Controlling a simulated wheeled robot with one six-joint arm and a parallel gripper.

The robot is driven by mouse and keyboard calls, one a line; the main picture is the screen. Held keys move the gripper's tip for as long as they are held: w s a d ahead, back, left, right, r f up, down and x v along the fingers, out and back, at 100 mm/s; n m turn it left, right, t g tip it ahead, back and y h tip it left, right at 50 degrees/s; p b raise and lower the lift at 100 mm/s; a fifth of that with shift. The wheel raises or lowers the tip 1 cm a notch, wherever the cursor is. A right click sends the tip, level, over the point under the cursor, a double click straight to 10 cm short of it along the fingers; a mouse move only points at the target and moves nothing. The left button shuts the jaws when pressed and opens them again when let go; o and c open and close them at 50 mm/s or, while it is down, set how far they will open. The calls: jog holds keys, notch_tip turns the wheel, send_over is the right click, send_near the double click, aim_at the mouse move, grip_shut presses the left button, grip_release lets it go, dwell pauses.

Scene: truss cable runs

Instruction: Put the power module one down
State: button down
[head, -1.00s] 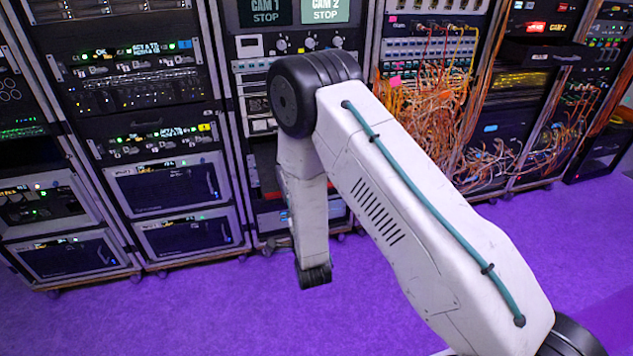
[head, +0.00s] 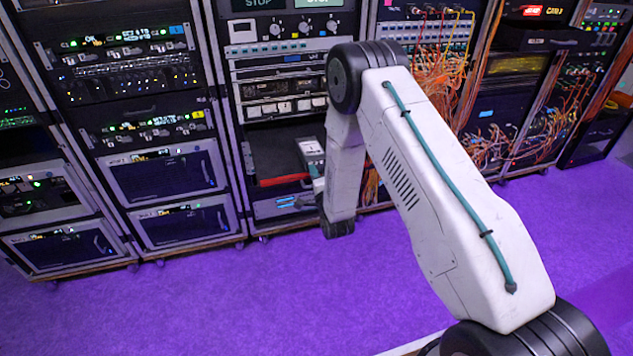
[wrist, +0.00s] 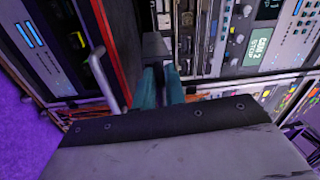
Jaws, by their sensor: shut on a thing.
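My gripper (wrist: 160,88) shows two teal fingers in the wrist view, shut on a dark grey block (wrist: 155,45), which I take as the power module. In the head view a grey box with a pale label (head: 311,149), likely the same module, is at the open bay of the middle rack, just left of my forearm. It is over a dark tray (head: 275,150) with a red front edge, which also shows as a red strip in the wrist view (wrist: 120,50). Whether the module touches the tray I cannot tell.
A grey bar handle (wrist: 104,75) stands close left of the fingers in the wrist view. Racks with lit panels (head: 160,175) stand on the left. Loose orange cables (head: 440,90) hang at the right rack. The purple floor (head: 200,300) in front is clear.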

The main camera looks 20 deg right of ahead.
jog(key=shift+w+d+r, duration=0.1)
jog(key=shift+w+d, duration=0.2)
jog(key=shift+d, duration=0.05)
notch_tip(320, 180, down, 4)
jog(key=shift+w+d+r, duration=0.1)
jog(key=shift+d+r, duration=0.05)
jog(key=shift+r, duration=0.05)
jog(key=c, duration=1.5)
grip_release()
jog(key=shift+f, duration=0.1)
jog(key=s, duration=1.2)
jog(key=shift+d+f, duration=0.1)
jog(key=shift+f, duration=0.25)
